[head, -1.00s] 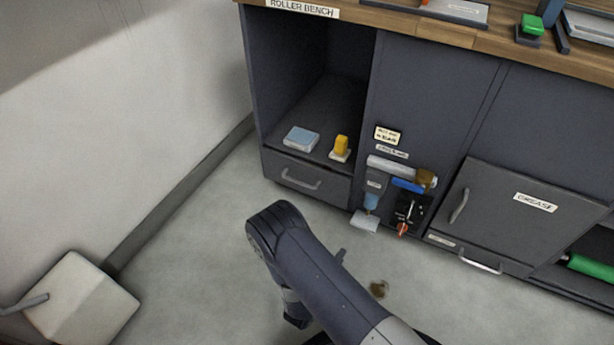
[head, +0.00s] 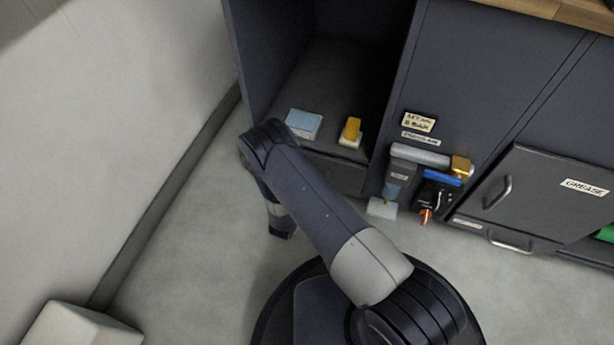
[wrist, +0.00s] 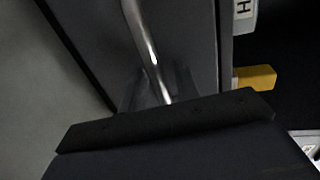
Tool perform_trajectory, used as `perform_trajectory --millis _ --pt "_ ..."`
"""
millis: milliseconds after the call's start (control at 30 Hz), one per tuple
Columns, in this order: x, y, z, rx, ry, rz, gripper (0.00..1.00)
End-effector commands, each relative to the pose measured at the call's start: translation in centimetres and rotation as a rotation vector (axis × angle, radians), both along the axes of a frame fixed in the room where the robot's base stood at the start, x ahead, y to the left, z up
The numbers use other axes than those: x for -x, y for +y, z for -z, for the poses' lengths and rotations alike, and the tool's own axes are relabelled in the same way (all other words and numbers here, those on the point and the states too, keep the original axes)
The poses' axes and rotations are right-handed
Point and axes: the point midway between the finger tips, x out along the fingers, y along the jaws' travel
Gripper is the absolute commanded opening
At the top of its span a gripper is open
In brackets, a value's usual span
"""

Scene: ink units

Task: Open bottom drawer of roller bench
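The roller bench (head: 490,75) is dark grey with a wooden top. Its low drawer (head: 340,175) beneath the open left shelf is partly hidden behind my arm, and its handle is hidden in the head view. In the wrist view a dark front carries a metal bar handle (wrist: 145,45), running down between the fingers. My gripper (wrist: 158,92) shows in the wrist view with one finger on each side of the handle, apart. Whether they touch the bar is unclear. The drawer appears flush with the bench.
A blue box (head: 304,124) and a yellow piece (head: 351,130) stand on the shelf. A grey unit with a blue part (head: 442,178) projects right of the drawer. The grease door (head: 545,190) is shut. A pale block (head: 80,330) lies at the lower left. A wall runs along the left.

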Motion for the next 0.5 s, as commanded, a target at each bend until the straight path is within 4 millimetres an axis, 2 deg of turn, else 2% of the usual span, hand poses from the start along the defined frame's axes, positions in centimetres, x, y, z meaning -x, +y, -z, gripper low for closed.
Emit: perform_trajectory --millis 167,500 --pt "0.01 0.00 -0.02 0.000 0.000 0.000 0.30" --pt "0.03 -0.01 -0.01 0.000 0.001 0.001 0.03"
